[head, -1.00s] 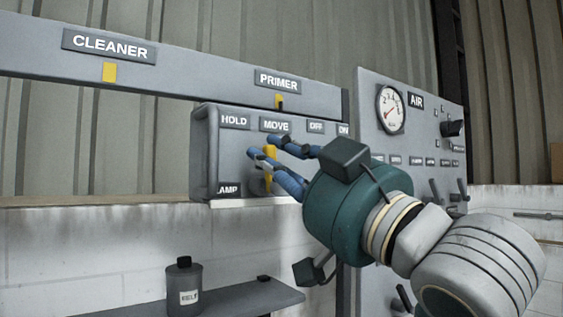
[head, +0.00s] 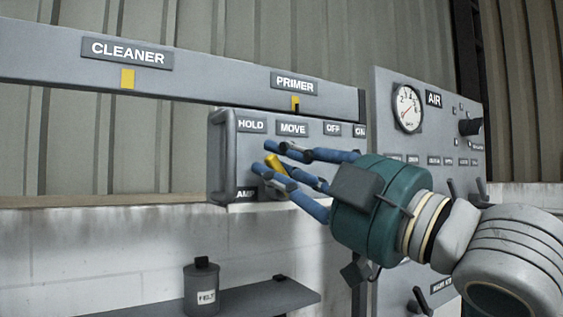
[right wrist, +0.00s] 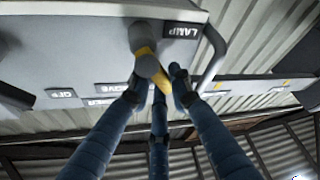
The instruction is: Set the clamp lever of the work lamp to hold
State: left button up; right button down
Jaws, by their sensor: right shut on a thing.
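The yellow clamp lever (head: 275,161) is on the front of the grey lamp box (head: 222,160), under the HOLD (head: 250,126) and MOVE (head: 292,129) labels. It leans to the left, its top end toward HOLD. My right gripper (head: 268,158) has its blue fingers around the lever and is shut on it. The right wrist view shows the lever (right wrist: 150,65) running from its grey pivot to between the fingertips (right wrist: 157,86). The fingers partly hide the lever and its pivot in the head view. My left gripper is not in view.
A rail with CLEANER (head: 127,53) and PRIMER (head: 294,83) labels runs above the box. The AIR panel (head: 386,130) with gauge and levers stands at right, behind my arm. A FELT can (head: 203,290) stands on a shelf (head: 255,298) below.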

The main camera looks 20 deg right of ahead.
jog(key=shift+d+r, duration=0.1)
jog(key=c, duration=1.5)
grip_release()
jog(key=shift+c, duration=0.2)
jog(key=shift+w, duration=0.15)
jog(key=shift+s+f, duration=0.25)
jog(key=shift+s, duration=0.2)
jog(key=s+d, duration=0.5)
jog(key=s, duration=0.8)
jog(key=shift+d+f, duration=0.15)
jog(key=shift+f, duration=0.15)
